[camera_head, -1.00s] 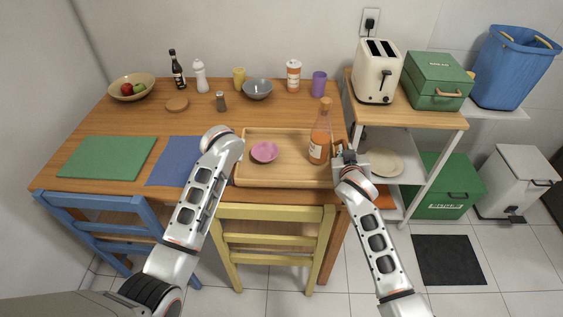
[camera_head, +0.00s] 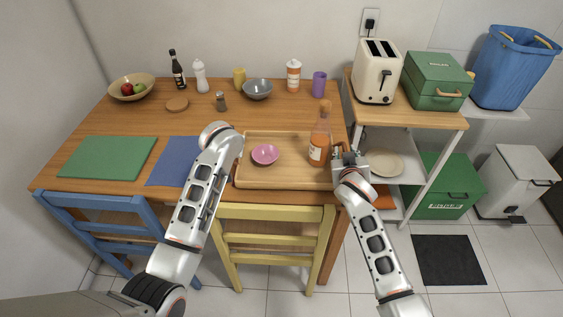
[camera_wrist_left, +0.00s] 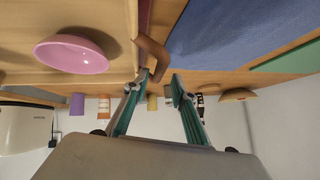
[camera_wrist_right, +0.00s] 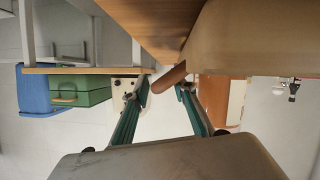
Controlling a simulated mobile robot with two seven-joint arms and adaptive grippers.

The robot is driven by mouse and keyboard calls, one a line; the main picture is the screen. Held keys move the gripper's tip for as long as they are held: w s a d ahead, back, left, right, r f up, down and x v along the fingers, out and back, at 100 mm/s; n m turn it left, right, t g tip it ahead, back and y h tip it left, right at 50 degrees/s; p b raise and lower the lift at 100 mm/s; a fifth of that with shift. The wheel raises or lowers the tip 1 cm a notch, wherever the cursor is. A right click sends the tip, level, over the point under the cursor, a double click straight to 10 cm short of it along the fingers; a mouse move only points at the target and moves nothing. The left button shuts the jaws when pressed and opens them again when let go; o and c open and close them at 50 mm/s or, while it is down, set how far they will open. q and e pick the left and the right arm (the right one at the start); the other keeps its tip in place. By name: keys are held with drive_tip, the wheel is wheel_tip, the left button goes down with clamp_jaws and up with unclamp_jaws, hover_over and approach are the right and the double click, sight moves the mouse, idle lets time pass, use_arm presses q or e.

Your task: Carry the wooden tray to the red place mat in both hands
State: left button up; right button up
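The wooden tray (camera_head: 285,183) rests at the front right of the wooden table, bearing a pink bowl (camera_head: 265,154) and an orange bottle (camera_head: 319,148) that stands upright. A dark red strip of the place mat (camera_wrist_left: 144,18) shows beside the tray in the left wrist view; the tray hides the rest. My left gripper (camera_wrist_left: 157,84) is open, its fingers apart near a brown tray handle (camera_wrist_left: 154,58); my arm hides it in the head view. My right gripper (camera_head: 345,157) is open at the tray's right end, with the other handle (camera_wrist_right: 170,80) between or just beyond its fingertips.
A blue mat (camera_head: 175,163) and a green mat (camera_head: 107,157) lie to the left. A grey bowl (camera_head: 257,89), a purple cup (camera_head: 319,84) and several bottles stand behind. A shelf with a toaster (camera_head: 377,72) adjoins on the right. A yellow chair (camera_head: 275,215) stands in front.

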use_arm(q)
wheel_tip(320, 180, up, 7)
drive_tip(key=shift+r, duration=0.5)
use_arm(e)
drive_tip(key=shift+s, duration=0.15)
drive_tip(key=v, duration=1.1)
drive_tip(key=shift+s+r, duration=0.2)
drive_tip(key=shift+s, duration=0.15)
